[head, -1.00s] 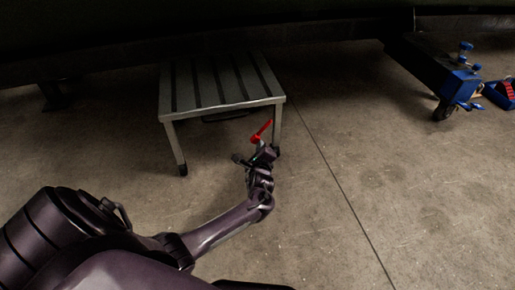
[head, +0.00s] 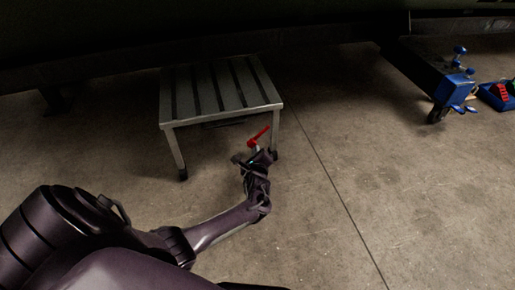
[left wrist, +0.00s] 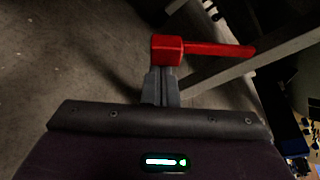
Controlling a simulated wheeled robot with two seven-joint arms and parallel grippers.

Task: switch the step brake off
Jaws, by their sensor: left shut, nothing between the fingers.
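The metal step (head: 222,92) stands on the concrete floor, with a slatted top and legs. Its red brake lever (head: 258,137) is at the front right leg, slanting up to the right. My left gripper (head: 256,151) is right at the lever's lower end. In the left wrist view, the red lever (left wrist: 205,49) has a block at its left end and a handle reaching right. The shut fingers of my left gripper (left wrist: 161,84) point at the block, with nothing between them. I cannot tell whether the fingertips touch it. My right gripper is not in view.
A blue wheeled cart (head: 452,85) stands at the right under the dark structure. A blue tray with red items (head: 499,94) lies farther right. The floor right of the step is clear.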

